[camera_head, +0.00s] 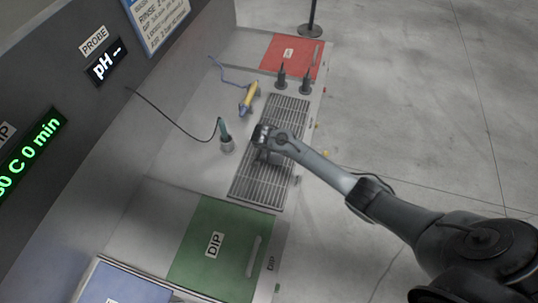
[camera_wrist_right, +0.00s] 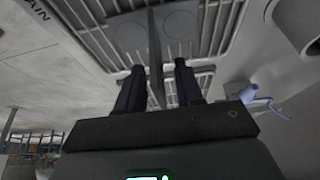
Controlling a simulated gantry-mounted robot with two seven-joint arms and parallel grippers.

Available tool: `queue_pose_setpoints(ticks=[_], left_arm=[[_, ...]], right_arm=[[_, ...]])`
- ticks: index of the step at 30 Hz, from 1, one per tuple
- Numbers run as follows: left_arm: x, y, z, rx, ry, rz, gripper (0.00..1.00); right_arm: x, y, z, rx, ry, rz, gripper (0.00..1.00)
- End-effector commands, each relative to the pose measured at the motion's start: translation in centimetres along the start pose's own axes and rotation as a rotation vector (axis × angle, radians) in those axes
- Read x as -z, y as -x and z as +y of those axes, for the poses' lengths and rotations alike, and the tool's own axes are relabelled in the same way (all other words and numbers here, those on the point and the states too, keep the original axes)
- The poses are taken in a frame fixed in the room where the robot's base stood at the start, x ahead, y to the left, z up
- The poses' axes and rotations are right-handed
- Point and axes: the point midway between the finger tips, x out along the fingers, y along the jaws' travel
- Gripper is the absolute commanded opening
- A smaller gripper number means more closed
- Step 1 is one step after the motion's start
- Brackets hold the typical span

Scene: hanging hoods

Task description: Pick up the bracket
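The bracket (camera_wrist_right: 155,50) shows in the right wrist view as a thin grey upright plate between my fingers, near two flat grey discs on the slatted grate. In the head view it is mostly hidden by my gripper and cannot be made out clearly. My right gripper (camera_wrist_right: 158,85) has its two dark fingers apart, one on each side of the plate, with gaps visible. In the head view my right gripper (camera_head: 264,136) is low over the metal grate (camera_head: 258,187). My left gripper is in neither view.
A probe in a cup (camera_head: 226,143) with a black cable stands left of the grate. A yellow-handled tool (camera_head: 249,98) and two dark bottles (camera_head: 305,84) are behind it. A green DIP lid (camera_head: 195,262) lies in front, a red panel (camera_head: 282,48) at the back.

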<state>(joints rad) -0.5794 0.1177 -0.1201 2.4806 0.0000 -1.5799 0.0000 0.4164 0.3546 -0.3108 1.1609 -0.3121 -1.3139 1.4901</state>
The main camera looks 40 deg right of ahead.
Motion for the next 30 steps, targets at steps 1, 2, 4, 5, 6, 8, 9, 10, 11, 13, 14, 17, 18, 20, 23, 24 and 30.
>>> queue_pose_setpoints(ticks=[1,2,4,5,6,8,9,10,11,13,14,17,18,20,23,24,30], left_arm=[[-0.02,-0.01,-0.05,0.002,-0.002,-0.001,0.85],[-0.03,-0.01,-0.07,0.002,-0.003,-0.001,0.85],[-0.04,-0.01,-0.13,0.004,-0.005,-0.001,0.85],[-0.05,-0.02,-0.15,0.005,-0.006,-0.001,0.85],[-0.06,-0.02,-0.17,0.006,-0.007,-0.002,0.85],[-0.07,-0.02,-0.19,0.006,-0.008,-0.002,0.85],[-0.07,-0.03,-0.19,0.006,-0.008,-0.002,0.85],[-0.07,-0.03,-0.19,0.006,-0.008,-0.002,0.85],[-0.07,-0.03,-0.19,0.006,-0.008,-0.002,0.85],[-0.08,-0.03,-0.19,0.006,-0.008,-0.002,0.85],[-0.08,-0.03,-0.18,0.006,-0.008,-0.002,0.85],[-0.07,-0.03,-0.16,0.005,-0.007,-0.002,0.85],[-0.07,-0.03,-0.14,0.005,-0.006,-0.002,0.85],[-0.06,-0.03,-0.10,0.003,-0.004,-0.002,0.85],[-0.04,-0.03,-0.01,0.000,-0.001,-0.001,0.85],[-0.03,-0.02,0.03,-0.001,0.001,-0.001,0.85],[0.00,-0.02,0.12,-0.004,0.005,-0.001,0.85]], right_arm=[[0.02,0.02,-0.01,0.000,0.000,0.000,0.36],[0.02,0.02,-0.01,0.000,0.000,0.000,0.36],[0.01,0.03,0.00,0.000,0.000,0.000,0.36],[0.01,0.03,0.01,0.000,0.000,0.000,0.32],[0.01,0.03,0.01,0.000,0.000,0.000,0.25],[0.01,0.03,0.01,0.000,0.000,0.000,0.16],[0.01,0.03,0.01,0.000,0.000,0.000,0.10],[0.01,0.03,0.01,0.000,0.000,0.000,0.06],[0.01,0.03,0.01,0.000,0.000,0.000,0.01],[0.01,0.04,0.01,0.000,0.000,0.000,0.00],[0.00,0.03,0.02,-0.001,0.000,0.000,0.00],[0.00,0.04,0.02,-0.001,0.000,0.000,0.00],[0.00,0.04,0.02,-0.001,0.000,0.000,0.00],[0.00,0.04,0.02,-0.001,0.000,0.000,0.00],[0.00,0.04,0.02,-0.001,0.000,0.000,0.00],[0.00,0.04,0.02,-0.001,0.000,0.000,0.00],[0.01,0.04,0.02,-0.001,0.000,0.000,0.00]])
